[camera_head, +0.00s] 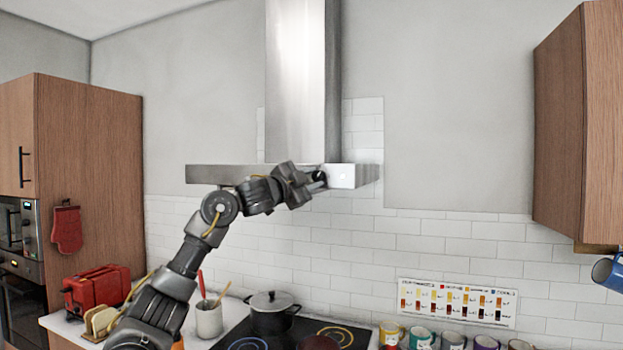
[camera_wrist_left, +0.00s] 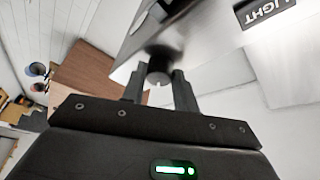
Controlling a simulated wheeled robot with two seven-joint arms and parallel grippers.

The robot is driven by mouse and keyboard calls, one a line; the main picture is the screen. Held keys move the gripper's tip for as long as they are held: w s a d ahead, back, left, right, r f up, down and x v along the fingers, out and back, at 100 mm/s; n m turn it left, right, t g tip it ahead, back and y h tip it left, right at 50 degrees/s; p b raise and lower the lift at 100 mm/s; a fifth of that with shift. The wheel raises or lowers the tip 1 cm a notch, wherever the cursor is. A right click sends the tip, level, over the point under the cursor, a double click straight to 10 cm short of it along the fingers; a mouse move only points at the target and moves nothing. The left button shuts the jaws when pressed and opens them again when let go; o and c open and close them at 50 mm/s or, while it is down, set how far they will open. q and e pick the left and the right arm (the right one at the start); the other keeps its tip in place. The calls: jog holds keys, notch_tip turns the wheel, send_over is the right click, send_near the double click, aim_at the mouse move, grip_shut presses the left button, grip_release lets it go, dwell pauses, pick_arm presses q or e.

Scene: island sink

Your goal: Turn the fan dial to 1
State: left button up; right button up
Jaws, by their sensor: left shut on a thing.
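The range hood (camera_head: 230,174) is a steel box with a tall chimney on the back wall. My left gripper (camera_head: 308,182) is raised to the hood's front face, near its right part. In the left wrist view the dark round fan dial (camera_wrist_left: 158,68) sits on the hood face, between the two fingers of the left gripper (camera_wrist_left: 158,85), which is shut on it. The dial also shows as a dark knob in the head view (camera_head: 320,177). A small pale mark shows on the dial, but its setting cannot be read. My right gripper is out of view.
A black label reading LIGHT (camera_wrist_left: 265,12) is on the hood, upside down in the wrist view. Below are a stove with a lidded pot (camera_head: 271,312), a utensil crock (camera_head: 208,320), a red toaster (camera_head: 97,291) and several mugs. A wooden cabinet (camera_head: 560,125) hangs at right.

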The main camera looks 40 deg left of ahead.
pick_arm(q)
jog(key=o, duration=1)
jog(key=shift+c, duration=0.2)
jog(key=shift+s+f+b, duration=0.2)
jog(key=shift+s+b, duration=0.1)
jog(key=shift+b, duration=0.05)
jog(key=s+f+b, duration=0.1)
jog(key=s+b, duration=0.3)
jog(key=s, duration=0.6)
jog(key=shift+a+f+b, duration=0.15)
jog(key=shift+f+b, duration=0.15)
jog(key=shift+b, duration=0.1)
